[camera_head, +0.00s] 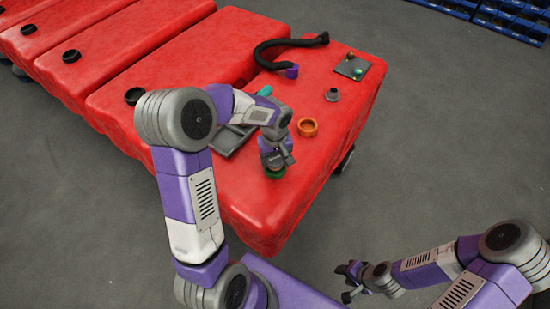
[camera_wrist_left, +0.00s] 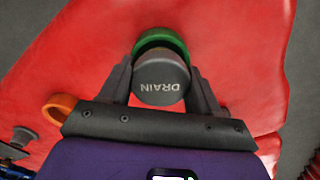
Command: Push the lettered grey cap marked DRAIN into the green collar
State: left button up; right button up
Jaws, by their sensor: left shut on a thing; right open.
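The grey cap (camera_wrist_left: 161,82) marked DRAIN is held between the fingers of my left gripper (camera_wrist_left: 162,88), its lettering facing the left wrist camera. The green collar (camera_wrist_left: 150,37) sits on the red tank, showing as an arc just beyond the cap. The cap overlaps the collar in that view; I cannot tell whether it is inside it or above it. In the head view my left gripper (camera_head: 275,160) is right over the green collar (camera_head: 275,173), hiding most of it and the cap. My right gripper (camera_head: 349,283) is open and empty, off the tank at the lower right.
The red tank (camera_head: 240,208) carries an orange collar (camera_head: 307,127), a grey cap-like part (camera_head: 332,95), a black hose with a purple end (camera_head: 291,71), a small panel (camera_head: 352,67) and a grey tray (camera_head: 228,147). Other red tanks with black openings stand to the left.

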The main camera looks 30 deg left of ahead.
pick_arm(q)
jog(key=shift+f+b, duration=0.35)
jog(key=shift+f, duration=0.1)
dwell(0.3)
